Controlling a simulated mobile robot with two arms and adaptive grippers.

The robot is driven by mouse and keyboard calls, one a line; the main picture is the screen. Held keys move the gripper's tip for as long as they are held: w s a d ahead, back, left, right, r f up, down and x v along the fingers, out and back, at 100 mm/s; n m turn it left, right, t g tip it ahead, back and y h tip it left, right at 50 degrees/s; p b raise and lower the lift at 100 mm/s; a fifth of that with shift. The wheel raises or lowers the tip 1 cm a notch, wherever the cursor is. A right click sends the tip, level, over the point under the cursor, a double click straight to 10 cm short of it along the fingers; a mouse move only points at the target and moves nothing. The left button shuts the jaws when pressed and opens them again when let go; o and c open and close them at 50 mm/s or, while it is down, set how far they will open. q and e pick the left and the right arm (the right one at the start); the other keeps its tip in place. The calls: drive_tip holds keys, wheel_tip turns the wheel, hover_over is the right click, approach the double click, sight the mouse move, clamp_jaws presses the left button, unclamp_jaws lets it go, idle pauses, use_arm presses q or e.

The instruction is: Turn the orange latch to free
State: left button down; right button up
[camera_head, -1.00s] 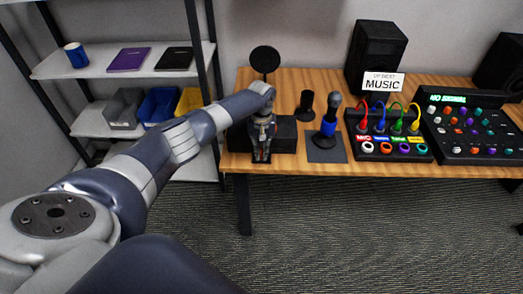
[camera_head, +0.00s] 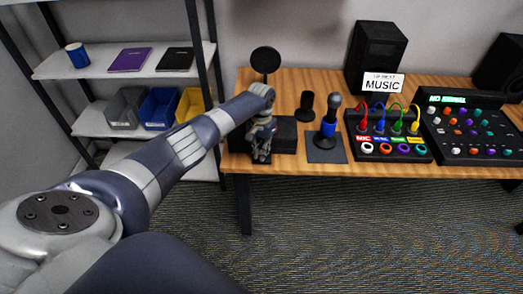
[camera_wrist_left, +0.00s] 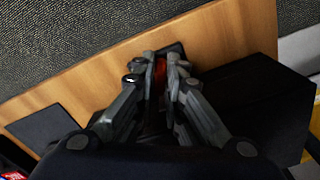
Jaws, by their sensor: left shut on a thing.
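My left gripper (camera_head: 261,157) points down at the near left edge of the wooden table, in front of a black box (camera_head: 285,136). In the left wrist view the gripper's two fingers (camera_wrist_left: 160,62) are closed around a small orange-red piece, the orange latch (camera_wrist_left: 160,74), of which only a sliver shows between them. The latch sits on a dark base (camera_wrist_left: 172,48) near the table edge. The fingers hide most of the latch, so its angle cannot be read. In the head view the gripper hides the latch. My right gripper is not in view.
The black box (camera_wrist_left: 265,100) stands close beside the gripper. A round black pop filter (camera_head: 265,60), a microphone (camera_head: 329,122) on a dark mat and a cable box (camera_head: 388,148) are along the table (camera_head: 232,160). A shelf (camera_head: 105,68) stands at left.

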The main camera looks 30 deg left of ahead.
use_arm(q)
drive_tip(key=shift+m, duration=0.3)
drive_tip(key=c, duration=1.7)
unclamp_jaws()
drive_tip(key=shift+r, duration=0.1)
wheel_tip(320, 180, up, 6)
drive_tip(key=shift+r, duration=0.2)
drive_tip(key=shift+d+r, duration=0.1)
drive_tip(key=shift+r, duration=0.65)
